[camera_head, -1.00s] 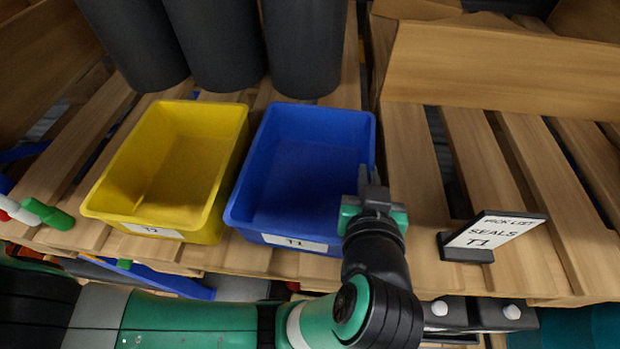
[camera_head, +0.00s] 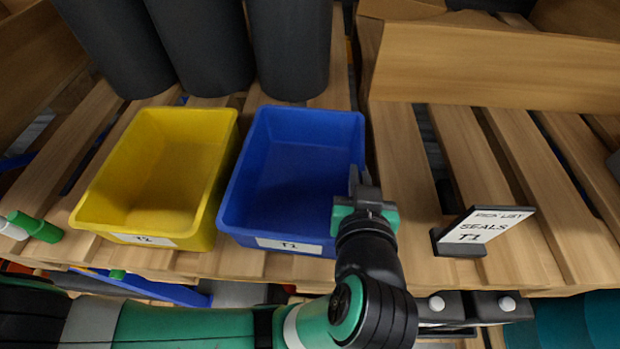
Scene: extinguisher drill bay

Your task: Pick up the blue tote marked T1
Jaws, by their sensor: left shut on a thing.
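The blue tote (camera_head: 290,170) stands upright and empty on the wooden pallet. Its white label (camera_head: 289,245) on the front reads T1. My left gripper (camera_head: 361,190) is at the tote's right wall near the front corner, shut on the rim there. The fingertips are partly hidden by the gripper body. My right gripper is not in the view.
A yellow tote (camera_head: 155,175) marked T2 stands close on the left. Dark cylinders (camera_head: 288,50) stand behind. A pick list sign (camera_head: 485,230) reading SEALS T1 is to the right. Pallet slats between are bare.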

